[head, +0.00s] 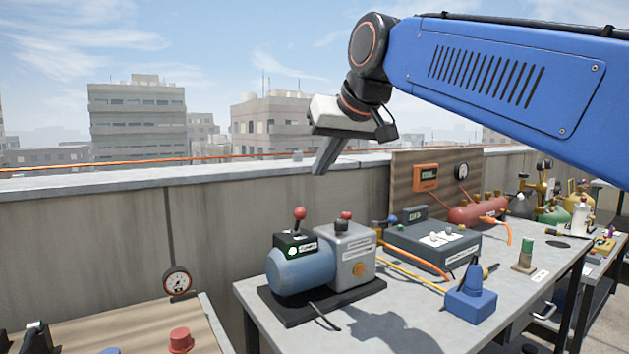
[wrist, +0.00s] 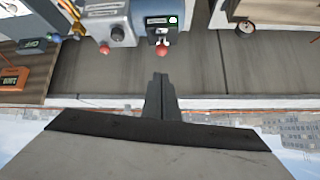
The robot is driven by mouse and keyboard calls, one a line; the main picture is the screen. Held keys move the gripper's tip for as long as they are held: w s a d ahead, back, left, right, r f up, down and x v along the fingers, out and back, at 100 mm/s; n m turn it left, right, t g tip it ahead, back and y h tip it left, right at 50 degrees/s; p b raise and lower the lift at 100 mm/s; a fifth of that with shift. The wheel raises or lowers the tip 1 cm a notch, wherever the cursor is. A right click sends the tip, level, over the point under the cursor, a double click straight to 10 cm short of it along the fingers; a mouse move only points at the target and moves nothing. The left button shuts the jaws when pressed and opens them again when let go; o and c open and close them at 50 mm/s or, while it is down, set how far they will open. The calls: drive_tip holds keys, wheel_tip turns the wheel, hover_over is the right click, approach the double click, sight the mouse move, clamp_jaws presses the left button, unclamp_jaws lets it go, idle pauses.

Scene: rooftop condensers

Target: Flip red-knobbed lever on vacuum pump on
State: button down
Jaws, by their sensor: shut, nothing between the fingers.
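The vacuum pump (head: 305,277) stands on the workbench, with a blue motor and a grey block on a black base. Its lever with a red knob (head: 299,214) stands about upright on a black switch box (head: 295,243), where a green light shows. In the wrist view the red knob (wrist: 162,50) appears just beyond the fingertips, beside the black box (wrist: 160,20). My gripper (head: 320,171) is shut and empty, pointing down above the pump and apart from the lever. Its closed fingers (wrist: 161,80) also show in the wrist view.
Right of the pump are a grey box (head: 432,247) with hoses and a blue tool (head: 470,296). A parapet wall (head: 120,230) runs behind the bench (head: 400,325). A gauge (head: 178,281) stands left.

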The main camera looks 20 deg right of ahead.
drive_tip(key=v, duration=0.3)
drive_tip(key=shift+r, duration=0.2)
idle(0.4)
